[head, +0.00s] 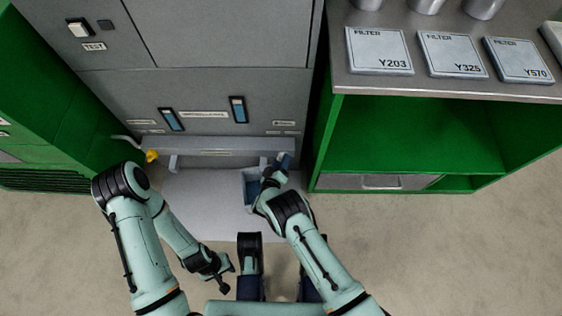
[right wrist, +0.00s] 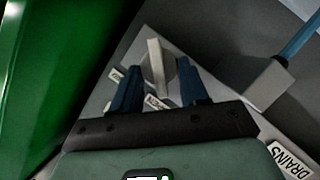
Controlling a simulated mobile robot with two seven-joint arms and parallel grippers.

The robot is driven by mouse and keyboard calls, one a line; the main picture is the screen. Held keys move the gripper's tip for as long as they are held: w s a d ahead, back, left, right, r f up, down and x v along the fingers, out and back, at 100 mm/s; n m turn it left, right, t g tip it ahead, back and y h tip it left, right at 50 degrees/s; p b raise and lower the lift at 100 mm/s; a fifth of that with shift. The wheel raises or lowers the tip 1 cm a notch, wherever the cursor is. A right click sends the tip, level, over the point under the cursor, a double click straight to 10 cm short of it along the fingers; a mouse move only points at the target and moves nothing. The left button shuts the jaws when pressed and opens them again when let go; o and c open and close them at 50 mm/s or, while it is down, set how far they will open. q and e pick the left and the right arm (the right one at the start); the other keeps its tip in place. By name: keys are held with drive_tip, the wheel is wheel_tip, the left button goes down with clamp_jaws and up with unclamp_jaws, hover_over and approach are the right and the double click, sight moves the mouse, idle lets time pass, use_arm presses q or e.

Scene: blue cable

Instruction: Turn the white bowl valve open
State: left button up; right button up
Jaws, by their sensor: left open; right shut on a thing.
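In the right wrist view a pale, flat valve handle (right wrist: 157,68) stands on a round base on a light grey panel. The blue fingers of my right gripper (right wrist: 161,92) lie on both sides of it, and I take the gripper to be shut on this handle. A small label by the handle is partly hidden and I cannot read it fully. In the head view my right gripper (head: 284,161) is at the right end of the low grey ledge, where the handle is hidden. My left gripper (head: 224,273) hangs low, open and empty, away from the cabinet.
A yellow part (head: 151,156) is at the ledge's left end. A green shelf unit (head: 415,135) stands close on the right. A DRAINS label (right wrist: 289,158) is on the panel.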

drive_tip(key=shift+w+r, duration=0.15)
drive_tip(key=shift+w, duration=0.05)
drive_tip(key=o, duration=1)
drive_tip(key=shift+o, duration=0.2)
drive_tip(key=shift+s, duration=0.1)
drive_tip(key=shift+s, duration=0.1)
